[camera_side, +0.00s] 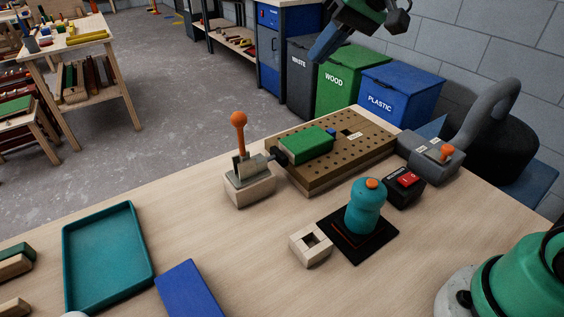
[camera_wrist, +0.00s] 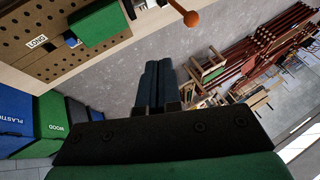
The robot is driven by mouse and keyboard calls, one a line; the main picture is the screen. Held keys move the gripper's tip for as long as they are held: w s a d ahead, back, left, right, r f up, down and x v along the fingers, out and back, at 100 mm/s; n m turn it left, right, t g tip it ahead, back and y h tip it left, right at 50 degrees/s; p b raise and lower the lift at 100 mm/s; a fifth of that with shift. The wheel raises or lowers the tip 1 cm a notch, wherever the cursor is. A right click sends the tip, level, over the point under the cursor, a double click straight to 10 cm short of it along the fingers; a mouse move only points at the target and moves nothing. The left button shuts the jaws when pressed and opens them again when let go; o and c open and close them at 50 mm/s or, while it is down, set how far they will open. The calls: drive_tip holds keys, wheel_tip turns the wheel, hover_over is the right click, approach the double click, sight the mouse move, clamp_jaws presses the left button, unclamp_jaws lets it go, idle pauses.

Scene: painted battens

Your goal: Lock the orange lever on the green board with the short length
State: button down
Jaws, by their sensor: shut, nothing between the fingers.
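The orange lever (camera_side: 239,120) stands upright on a metal clamp with a pale wooden base (camera_side: 250,190). Its orange knob also shows at the top of the wrist view (camera_wrist: 184,13). The green board (camera_side: 305,146) lies on a brown pegboard (camera_side: 345,165), its left end close to the clamp's dark tip; whether they touch I cannot tell. It also shows in the wrist view (camera_wrist: 97,22). My gripper (camera_side: 318,54) is shut and empty, high beyond the bench's far edge; its dark fingers show in the wrist view (camera_wrist: 158,68). I cannot tell which piece is the short length.
A teal bottle (camera_side: 365,208) stands on a black pad, with a holed wooden block (camera_side: 310,245) beside it. A red-switch box (camera_side: 404,188) and grey tool (camera_side: 432,155) stand right. A teal tray (camera_side: 150,275), blue block (camera_side: 188,290) and several battens (camera_side: 14,267) lie left.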

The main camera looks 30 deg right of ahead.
sight(243, 114)
idle(0.3)
drive_tip(key=w+a+f, duration=0.5)
drive_tip(key=a+f, duration=0.2)
drive_tip(key=f, duration=0.2)
drive_tip(key=shift+a, duration=0.3)
drive_tip(key=shift+a, duration=0.1)
drive_tip(key=shift+a+r+n+h, duration=0.25)
drive_tip(key=shift+a+n+h, duration=0.05)
drive_tip(key=shift+a+h, duration=0.7)
drive_tip(key=a+f+n+h, duration=0.1)
drive_tip(key=a+f+h, duration=0.1)
drive_tip(key=a+h, duration=0.5)
drive_tip(key=shift+a+f+n, duration=0.3)
drive_tip(key=shift+a+f, duration=0.05)
drive_tip(key=shift+a, duration=0.4)
